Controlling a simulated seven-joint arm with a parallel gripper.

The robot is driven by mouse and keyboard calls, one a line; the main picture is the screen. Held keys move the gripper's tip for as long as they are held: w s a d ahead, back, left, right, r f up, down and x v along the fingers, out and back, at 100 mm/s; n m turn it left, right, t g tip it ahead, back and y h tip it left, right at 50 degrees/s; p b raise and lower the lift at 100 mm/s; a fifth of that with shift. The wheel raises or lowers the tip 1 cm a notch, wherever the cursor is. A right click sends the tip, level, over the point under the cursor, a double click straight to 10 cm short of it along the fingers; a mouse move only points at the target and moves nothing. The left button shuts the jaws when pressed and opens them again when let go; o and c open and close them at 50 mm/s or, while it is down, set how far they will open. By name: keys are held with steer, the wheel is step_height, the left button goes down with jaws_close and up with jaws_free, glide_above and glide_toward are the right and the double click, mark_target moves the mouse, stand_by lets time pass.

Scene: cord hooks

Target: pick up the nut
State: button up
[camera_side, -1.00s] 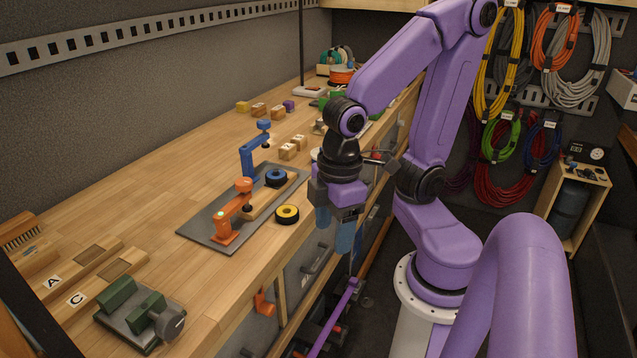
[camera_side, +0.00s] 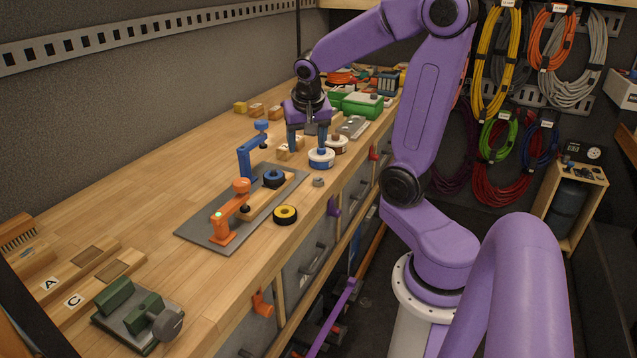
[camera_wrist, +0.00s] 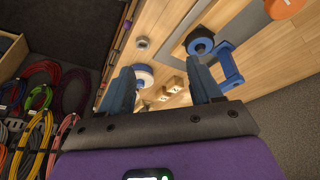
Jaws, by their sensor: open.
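The nut (camera_side: 319,182) is a small grey metal piece lying on the wooden bench near its front edge, in front of a white and blue spool (camera_side: 321,158). It also shows in the wrist view (camera_wrist: 142,43), beyond my fingertips and toward the left finger. My gripper (camera_side: 307,146) is open and empty, its blue fingers pointing down over the bench behind the nut, near the spool and small wooden blocks (camera_side: 284,153). In the wrist view, my gripper (camera_wrist: 160,68) has its fingers spread apart, with the spool (camera_wrist: 145,75) partly hidden behind the left one.
A grey plate (camera_side: 205,232) with blue and orange clamps stands left of the nut. A black and yellow tape roll (camera_side: 285,214) lies near the bench edge. A second spool (camera_side: 337,144) and green boxes (camera_side: 361,105) stand farther back. Bare bench surrounds the nut.

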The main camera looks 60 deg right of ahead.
steer(key=d+m, duration=0.3)
steer(key=d, duration=0.2)
glide_above(319, 182)
steer(key=shift+h, duration=0.4)
steer(key=f, duration=1)
steer(key=shift+s+a+f, duration=0.1)
steer(key=shift+a+f, duration=0.1)
steer(key=shift+f, duration=0.05)
steer(key=shift+a+x, duration=0.2)
steer(key=shift+x, duration=0.7)
steer(key=shift+a+x, duration=0.15)
steer(key=shift+x, duration=1.75)
steer(key=shift+s, duration=0.1)
steer(key=c, duration=1.1)
